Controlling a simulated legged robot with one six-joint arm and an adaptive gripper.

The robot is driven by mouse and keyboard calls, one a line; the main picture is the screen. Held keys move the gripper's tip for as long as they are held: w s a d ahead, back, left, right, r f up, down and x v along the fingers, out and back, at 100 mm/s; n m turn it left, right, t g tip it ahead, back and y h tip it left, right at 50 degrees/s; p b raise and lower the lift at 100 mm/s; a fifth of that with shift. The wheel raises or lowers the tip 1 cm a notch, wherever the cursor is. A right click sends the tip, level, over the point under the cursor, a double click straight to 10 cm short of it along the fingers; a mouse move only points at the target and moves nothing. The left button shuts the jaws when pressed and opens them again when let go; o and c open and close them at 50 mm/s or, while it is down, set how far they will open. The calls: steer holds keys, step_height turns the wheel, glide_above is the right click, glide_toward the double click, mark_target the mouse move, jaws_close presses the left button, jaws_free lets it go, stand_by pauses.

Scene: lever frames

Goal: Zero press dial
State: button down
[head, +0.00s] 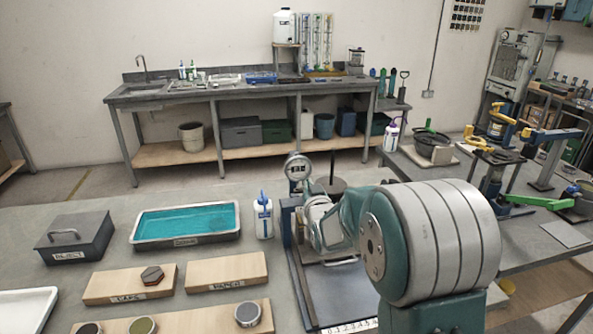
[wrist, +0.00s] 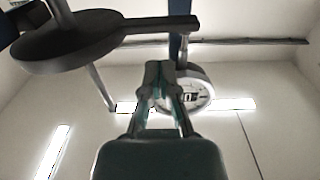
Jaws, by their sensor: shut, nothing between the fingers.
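The press dial (head: 298,167) is a round white-faced gauge with a dark display, at the top of the press behind my arm in the head view. In the wrist view the dial (wrist: 201,90) shows just right of my fingertips, partly behind them. My gripper (wrist: 166,68) is shut and empty, its fingers pointing up toward the dial's left edge. I cannot tell whether they touch it. In the head view my arm's large rounded links hide the gripper's tips and much of the press.
A dark round plate on a bar (wrist: 80,42) crosses the wrist view's upper left, close to my fingers. A white bottle (head: 263,217), a teal-filled tray (head: 141,241), a grey lidded box (head: 103,234) and wooden boards (head: 104,284) lie left on the bench.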

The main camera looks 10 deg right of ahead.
steer(key=s, duration=0.6)
steer(key=shift+f, duration=0.25)
steer(key=w+a, duration=0.3)
steer(key=w, duration=0.3)
steer(key=shift+a+f, duration=0.15)
steer(key=shift+f, duration=0.05)
stand_by(0.5)
steer(key=shift+r, duration=0.55)
stand_by(0.8)
